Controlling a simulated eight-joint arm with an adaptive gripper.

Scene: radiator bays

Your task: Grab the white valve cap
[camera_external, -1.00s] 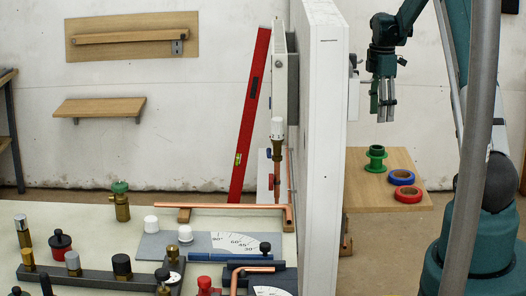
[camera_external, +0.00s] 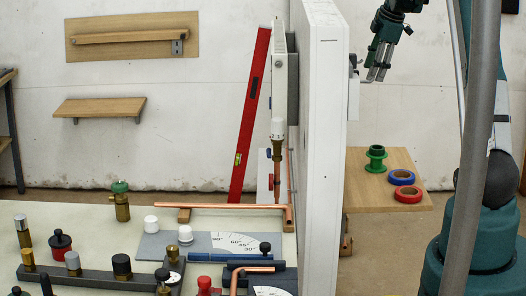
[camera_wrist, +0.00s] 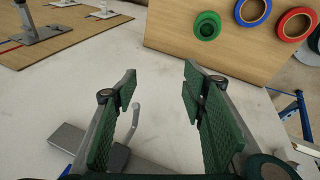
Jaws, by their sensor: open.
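A white valve head (camera_external: 277,129) sits upright on a copper-coloured valve at the radiator. I cannot tell which is the named cap. My gripper (camera_external: 375,75) is high on the right side of the tall white panel (camera_external: 325,130), apart from all of these, with its fingers pointing down and left. In the wrist view, its green-padded fingers (camera_wrist: 158,85) are spread and empty. No clear white cap shows there.
The white panel stands between my gripper and the bench (camera_external: 80,213) with its valves and pipes. A wooden shelf (camera_external: 420,190) holds a green spool (camera_external: 376,158), a blue ring (camera_external: 402,177) and a red ring (camera_external: 408,195). The air above that shelf is free.

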